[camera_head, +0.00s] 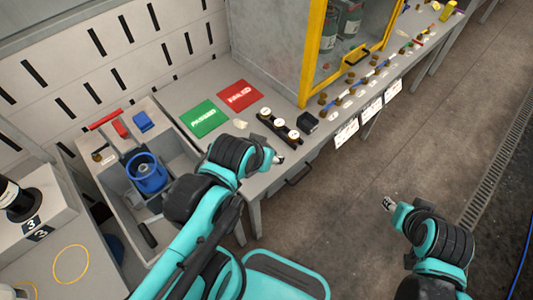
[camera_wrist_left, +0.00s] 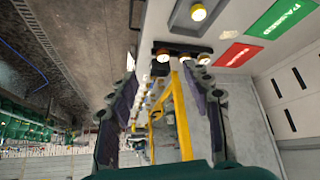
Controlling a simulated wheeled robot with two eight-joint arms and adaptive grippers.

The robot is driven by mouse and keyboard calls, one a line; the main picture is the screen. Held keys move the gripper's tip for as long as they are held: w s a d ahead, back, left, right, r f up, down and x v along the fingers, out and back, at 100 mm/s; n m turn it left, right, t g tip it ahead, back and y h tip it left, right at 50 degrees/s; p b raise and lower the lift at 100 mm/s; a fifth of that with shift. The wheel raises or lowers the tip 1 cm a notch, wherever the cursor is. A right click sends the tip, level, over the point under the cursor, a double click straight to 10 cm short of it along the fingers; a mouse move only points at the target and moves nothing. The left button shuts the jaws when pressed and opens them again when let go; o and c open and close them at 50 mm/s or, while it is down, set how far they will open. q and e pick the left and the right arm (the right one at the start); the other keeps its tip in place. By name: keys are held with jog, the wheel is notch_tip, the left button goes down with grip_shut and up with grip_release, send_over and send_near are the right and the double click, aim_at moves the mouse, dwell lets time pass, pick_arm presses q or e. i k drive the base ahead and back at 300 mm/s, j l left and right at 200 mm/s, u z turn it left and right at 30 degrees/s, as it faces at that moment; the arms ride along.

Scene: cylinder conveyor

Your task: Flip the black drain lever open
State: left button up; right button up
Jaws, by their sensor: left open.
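The black drain lever is not clear to me. A small black bar (camera_head: 147,235) lies at the front of the grey sink-like station on the left, and a small dark fitting (camera_head: 99,154) sits on its left rim; I cannot tell if either is the lever. A blue round vessel (camera_head: 147,173) stands in the station. My left gripper (camera_head: 279,158) is to the right of the station, over the table's front edge, pointing right. In the left wrist view its fingers (camera_wrist_left: 166,85) are apart with nothing held. My right gripper (camera_head: 388,204) is over the floor, its jaws too small to read.
Green (camera_head: 199,118) and red (camera_head: 240,95) mats lie on the table. A black rack (camera_head: 279,127) with white-topped pieces stands near my left gripper, beside a small black box (camera_head: 308,122). A yellow-framed cabinet (camera_head: 310,55) stands behind. Red (camera_head: 105,120) and blue (camera_head: 143,121) parts sit on the station's back.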

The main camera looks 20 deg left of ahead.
aim_at(93, 154)
jog(key=u, duration=2.55)
jog(key=i+j+z, duration=0.15)
jog(key=j+z, duration=0.15)
jog(key=j, duration=0.2)
jog(key=i, duration=0.05)
